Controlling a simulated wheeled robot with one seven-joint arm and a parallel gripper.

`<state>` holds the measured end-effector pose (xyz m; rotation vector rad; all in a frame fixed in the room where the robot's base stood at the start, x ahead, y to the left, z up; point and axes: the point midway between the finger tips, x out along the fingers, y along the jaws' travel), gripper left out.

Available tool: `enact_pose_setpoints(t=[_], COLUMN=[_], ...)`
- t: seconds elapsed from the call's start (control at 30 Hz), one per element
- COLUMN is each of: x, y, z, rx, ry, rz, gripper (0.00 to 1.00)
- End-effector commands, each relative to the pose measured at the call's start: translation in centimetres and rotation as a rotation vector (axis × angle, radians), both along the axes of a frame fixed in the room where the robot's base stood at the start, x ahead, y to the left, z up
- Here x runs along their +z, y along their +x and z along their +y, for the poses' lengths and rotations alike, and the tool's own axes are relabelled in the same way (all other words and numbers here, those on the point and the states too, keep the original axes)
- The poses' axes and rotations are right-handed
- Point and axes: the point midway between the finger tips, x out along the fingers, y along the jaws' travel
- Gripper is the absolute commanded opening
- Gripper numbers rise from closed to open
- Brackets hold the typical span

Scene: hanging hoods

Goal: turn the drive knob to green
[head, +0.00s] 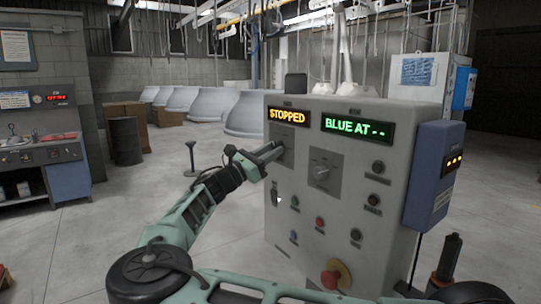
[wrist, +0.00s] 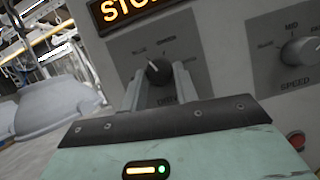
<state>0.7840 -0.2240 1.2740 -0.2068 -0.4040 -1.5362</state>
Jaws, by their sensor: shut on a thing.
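The drive knob (wrist: 158,72) is a dark round knob on a grey plate (wrist: 205,62) of the control panel. My gripper (wrist: 159,76) has one finger on each side of it and is shut on it. A light pointer mark shows on the knob's upper left. Small labels stand above the knob, one at upper left and one near the top, too blurred to read surely. In the head view my gripper (head: 277,152) reaches the drive plate (head: 289,138) from the left and hides the knob.
An orange display (head: 289,115) reads STOPPED and a green one (head: 356,129) reads BLUE AT --. The speed knob (head: 322,173) is right of the drive plate. Several buttons and a red emergency stop (head: 335,274) sit lower on the panel.

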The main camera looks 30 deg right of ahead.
Motion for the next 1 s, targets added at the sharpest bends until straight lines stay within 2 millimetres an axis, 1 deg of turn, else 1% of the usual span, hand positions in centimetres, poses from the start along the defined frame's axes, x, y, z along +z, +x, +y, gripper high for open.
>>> enact_pose_setpoints(t=[0.03,0.27,0.7,1.0], x=[-0.26,-0.3,0.18,0.39], y=[0.11,0.3,0.67,0.77], z=[-0.02,-0.08,-0.02,-0.03], rx=[0.001,-0.001,0.0,-0.001], ry=[0.002,0.01,0.023,0.03], rz=[-0.034,-0.237,-0.64,-0.831], gripper=[0.07,0.07,0.07,0.07])
